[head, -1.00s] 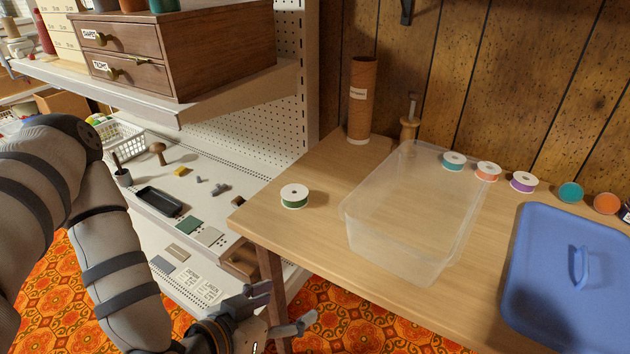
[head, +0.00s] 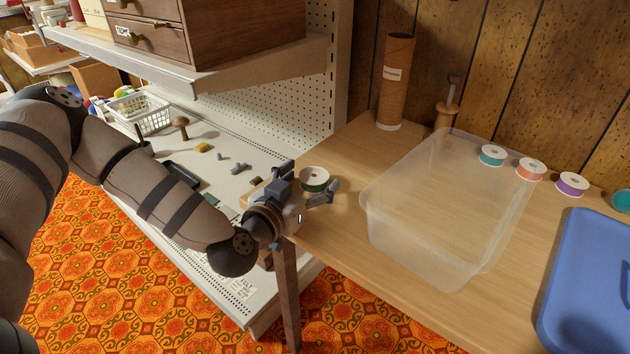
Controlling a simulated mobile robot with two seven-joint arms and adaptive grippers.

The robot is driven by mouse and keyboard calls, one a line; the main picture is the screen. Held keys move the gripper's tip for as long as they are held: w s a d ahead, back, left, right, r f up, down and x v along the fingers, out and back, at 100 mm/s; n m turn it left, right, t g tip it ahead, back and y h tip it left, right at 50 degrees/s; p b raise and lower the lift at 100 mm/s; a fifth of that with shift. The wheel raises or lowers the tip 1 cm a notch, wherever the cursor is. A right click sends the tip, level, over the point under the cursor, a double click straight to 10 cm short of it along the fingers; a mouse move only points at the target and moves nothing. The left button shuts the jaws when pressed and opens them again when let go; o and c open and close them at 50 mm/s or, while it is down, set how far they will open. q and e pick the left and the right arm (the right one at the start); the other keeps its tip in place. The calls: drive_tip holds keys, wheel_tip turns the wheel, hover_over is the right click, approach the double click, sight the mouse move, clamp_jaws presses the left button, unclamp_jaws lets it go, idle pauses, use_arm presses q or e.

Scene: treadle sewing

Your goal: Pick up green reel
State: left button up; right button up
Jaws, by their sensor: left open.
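The green reel (head: 314,178) has a white top face and a green band around its side. It lies flat near the left edge of the wooden table. My left gripper (head: 316,190) is open and low over the table's left corner, right at the reel. One finger shows at the reel's right front side and another part shows at its left. The gripper partly hides the reel's near side, and I cannot tell whether the fingers touch it. My right gripper is not in view.
A clear plastic bin (head: 440,215) stands to the right of the reel. Teal (head: 492,155), orange (head: 530,168) and purple (head: 571,184) reels line the back. A blue lid (head: 590,280) lies at the right. A cardboard tube (head: 394,85) stands behind. White shelving (head: 235,125) stands at the left.

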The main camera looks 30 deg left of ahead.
sight(308, 182)
use_arm(q)
drive_tip(key=c, duration=1)
drive_tip(key=shift+o, duration=0.2)
wheel_tip(308, 182, up, 10)
drive_tip(key=p, duration=0.3)
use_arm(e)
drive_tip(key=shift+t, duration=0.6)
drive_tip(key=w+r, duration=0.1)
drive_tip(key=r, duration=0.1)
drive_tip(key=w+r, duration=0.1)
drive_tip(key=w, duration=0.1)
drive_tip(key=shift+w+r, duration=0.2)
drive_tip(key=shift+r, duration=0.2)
